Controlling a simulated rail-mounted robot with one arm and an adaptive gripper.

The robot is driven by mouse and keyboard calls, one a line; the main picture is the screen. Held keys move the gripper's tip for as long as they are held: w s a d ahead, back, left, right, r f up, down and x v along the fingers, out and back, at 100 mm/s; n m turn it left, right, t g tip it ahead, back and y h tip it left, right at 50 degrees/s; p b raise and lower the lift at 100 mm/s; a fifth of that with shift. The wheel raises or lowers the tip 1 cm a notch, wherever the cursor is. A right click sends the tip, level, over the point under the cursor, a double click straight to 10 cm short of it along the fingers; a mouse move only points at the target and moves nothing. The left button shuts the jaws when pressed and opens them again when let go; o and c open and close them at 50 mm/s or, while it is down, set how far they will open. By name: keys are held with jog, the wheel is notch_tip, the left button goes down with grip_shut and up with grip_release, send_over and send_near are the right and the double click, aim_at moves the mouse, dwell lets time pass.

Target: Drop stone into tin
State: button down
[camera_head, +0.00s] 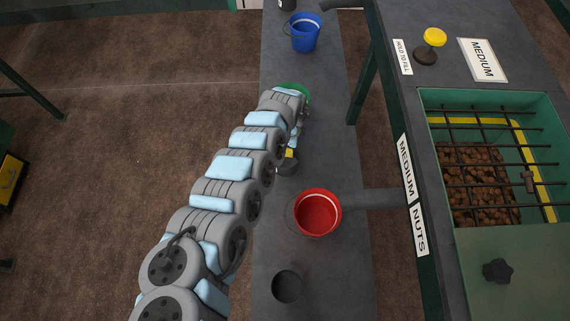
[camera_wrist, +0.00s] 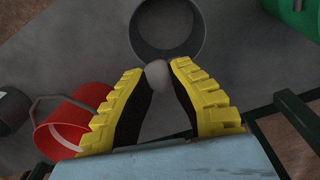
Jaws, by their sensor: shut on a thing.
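My gripper (camera_wrist: 158,75) has yellow-ribbed fingers with dark inner pads and is shut on a small pale grey stone (camera_wrist: 157,71) at its fingertips. In the wrist view, the open grey tin (camera_wrist: 140,42) stands just beyond the stone, with its round mouth facing up. The stone overlaps the tin's near rim in the picture; I cannot tell its height above it. In the head view, a yellow bit of my gripper (camera_head: 290,153) shows right at this tin (camera_head: 288,168), partly behind my arm. The stone is hidden there.
A red bucket (camera_head: 317,214) stands near the tin under a grey pipe. Another dark tin (camera_head: 287,287) stands at the bench's (camera_head: 330,285) near end. A green bucket (camera_head: 304,97) is partly behind my arm. A blue bucket (camera_head: 306,36) stands farther away. A nut hopper (camera_head: 545,105) is at right.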

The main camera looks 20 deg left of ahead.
jog(key=shift+f+b, duration=0.4)
jog(key=shift+f, duration=0.3)
jog(key=c, duration=1)
grip_release()
jog(key=shift+c, duration=0.2)
jog(key=shift+r, duration=0.1)
notch_tip(320, 180, up, 10)
jog(key=shift+w+a+r, duration=0.1)
jog(key=shift+a+r, duration=0.05)
jog(key=shift+r, duration=0.8)
